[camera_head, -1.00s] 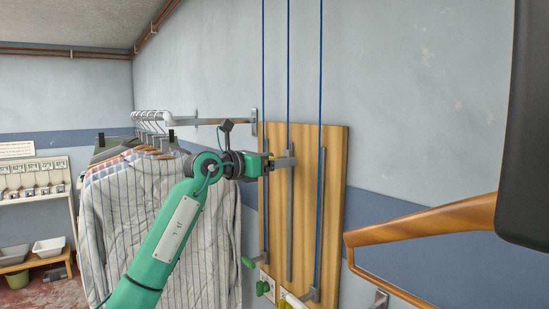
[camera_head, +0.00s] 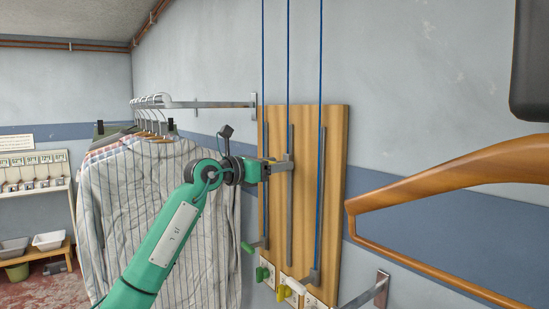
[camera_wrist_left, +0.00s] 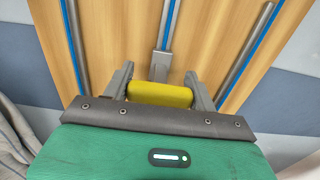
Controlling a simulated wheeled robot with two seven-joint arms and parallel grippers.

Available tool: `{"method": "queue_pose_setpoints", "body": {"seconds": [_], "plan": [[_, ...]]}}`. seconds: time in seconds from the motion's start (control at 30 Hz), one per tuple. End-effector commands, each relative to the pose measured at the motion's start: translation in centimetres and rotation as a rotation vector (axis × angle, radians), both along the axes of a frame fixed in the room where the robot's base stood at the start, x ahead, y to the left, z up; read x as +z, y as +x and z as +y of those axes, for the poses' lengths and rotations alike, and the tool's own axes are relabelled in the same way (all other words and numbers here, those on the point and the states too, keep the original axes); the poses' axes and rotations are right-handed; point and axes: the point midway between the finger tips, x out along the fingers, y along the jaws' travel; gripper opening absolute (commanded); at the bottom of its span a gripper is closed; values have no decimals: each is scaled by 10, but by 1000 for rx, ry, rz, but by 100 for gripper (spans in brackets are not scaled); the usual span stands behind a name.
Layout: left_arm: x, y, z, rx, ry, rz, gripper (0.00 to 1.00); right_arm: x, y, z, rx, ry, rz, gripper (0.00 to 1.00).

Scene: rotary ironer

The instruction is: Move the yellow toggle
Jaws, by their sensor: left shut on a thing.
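My left gripper (camera_head: 277,167) is shut on a yellow handle (camera_wrist_left: 160,94), which shows between its two fingers in the left wrist view. The handle is at a grey bracket (camera_wrist_left: 161,64) on the middle rail of the wooden board (camera_head: 334,150). In the head view the gripper mostly hides the yellow handle, and it sits in the upper half of the rail. A second yellow piece (camera_head: 284,293) shows on a pale plate below the board. I cannot tell whether the task's toggle is this piece or the held handle. My right gripper is not in view.
A green handle (camera_head: 247,247) and a white handle (camera_head: 293,284) stand low at the side rails. Striped shirts (camera_head: 165,215) hang close behind my left arm. A wooden hanger (camera_head: 440,185) juts in at right. Blue cords run up the wall.

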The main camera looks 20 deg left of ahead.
Motion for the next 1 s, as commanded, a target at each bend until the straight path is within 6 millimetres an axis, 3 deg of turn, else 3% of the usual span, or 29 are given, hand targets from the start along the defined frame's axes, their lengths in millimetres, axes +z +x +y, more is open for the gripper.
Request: {"method": "queue_pose_setpoints", "body": {"seconds": [0.03, 0.23, 0.27, 0.3, 0.4, 0.77, 1.0], "plan": [[-32, 1, 0, 0, 5, 9, 17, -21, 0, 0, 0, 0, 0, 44], [-100, 1, 0, -1, 5, 10, 17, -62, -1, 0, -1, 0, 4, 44], [-109, 1, 0, -1, 5, 10, 17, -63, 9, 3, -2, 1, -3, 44], [-122, 1, 0, -1, 6, 11, 17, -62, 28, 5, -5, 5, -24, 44], [-146, 0, -1, -1, 6, 9, 17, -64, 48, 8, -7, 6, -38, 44], [-209, 0, -1, -1, 3, 9, 17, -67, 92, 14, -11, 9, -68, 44], [-247, 0, -1, -1, 3, 8, 17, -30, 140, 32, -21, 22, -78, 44]]}}
